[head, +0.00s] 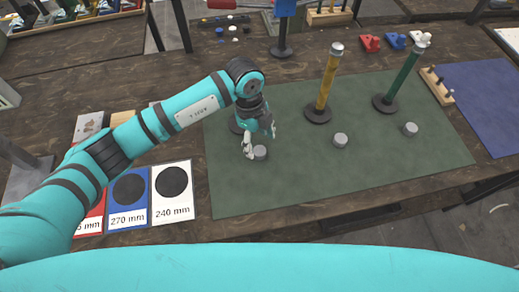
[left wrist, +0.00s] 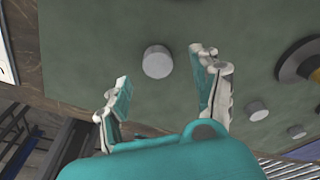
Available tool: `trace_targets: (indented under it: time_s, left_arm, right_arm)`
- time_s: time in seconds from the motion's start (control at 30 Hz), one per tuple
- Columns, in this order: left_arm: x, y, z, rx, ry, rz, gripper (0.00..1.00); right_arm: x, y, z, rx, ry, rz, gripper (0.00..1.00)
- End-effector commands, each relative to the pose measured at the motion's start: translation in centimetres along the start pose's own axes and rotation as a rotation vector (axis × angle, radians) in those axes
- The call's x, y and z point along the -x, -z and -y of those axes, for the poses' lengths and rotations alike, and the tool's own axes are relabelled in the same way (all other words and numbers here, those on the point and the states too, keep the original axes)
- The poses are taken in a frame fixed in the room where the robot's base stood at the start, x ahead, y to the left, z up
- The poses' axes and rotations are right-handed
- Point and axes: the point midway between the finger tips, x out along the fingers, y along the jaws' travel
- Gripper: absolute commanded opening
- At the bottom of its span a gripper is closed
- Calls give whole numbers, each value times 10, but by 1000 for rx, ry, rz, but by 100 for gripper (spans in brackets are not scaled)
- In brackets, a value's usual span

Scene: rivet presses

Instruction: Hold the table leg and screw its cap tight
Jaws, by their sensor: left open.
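A yellow table leg (head: 326,82) and a green table leg (head: 402,76) stand upright in round dark bases on the green mat. Each has a pale top end. A third dark base (head: 236,126) is mostly hidden behind my left arm. Three grey round caps lie on the mat: a left cap (head: 261,153), a middle cap (head: 340,140) and a right cap (head: 410,129). My left gripper (head: 260,142) is open, just above the left cap. In the left wrist view this cap (left wrist: 157,62) shows beyond and between the spread fingers (left wrist: 161,72). My right gripper is out of view.
The green mat (head: 320,185) is clear along its front. Cards marked 240 mm (head: 172,213) and 270 mm (head: 127,216) lie to its left. A blue post (head: 284,10) stands behind the mat. Red clamp-like parts (head: 370,43), a wooden peg block (head: 437,86) and a blue mat (head: 490,95) are right.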

Motion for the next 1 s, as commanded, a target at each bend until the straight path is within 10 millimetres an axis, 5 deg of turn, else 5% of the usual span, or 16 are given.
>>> trace_targets:
  time_s: [0.23,0.63,0.93,1.0]
  left_arm:
    - [-32,0,-2,0,-1,-1,65]
    - [-36,-1,-2,0,0,0,65]
    - [-36,-1,-2,0,0,0,26]
    - [-36,-1,-2,0,0,0,24]
  right_arm:
    - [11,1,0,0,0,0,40]
    - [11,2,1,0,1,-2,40]
    - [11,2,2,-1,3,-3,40]
    - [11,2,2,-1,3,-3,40]
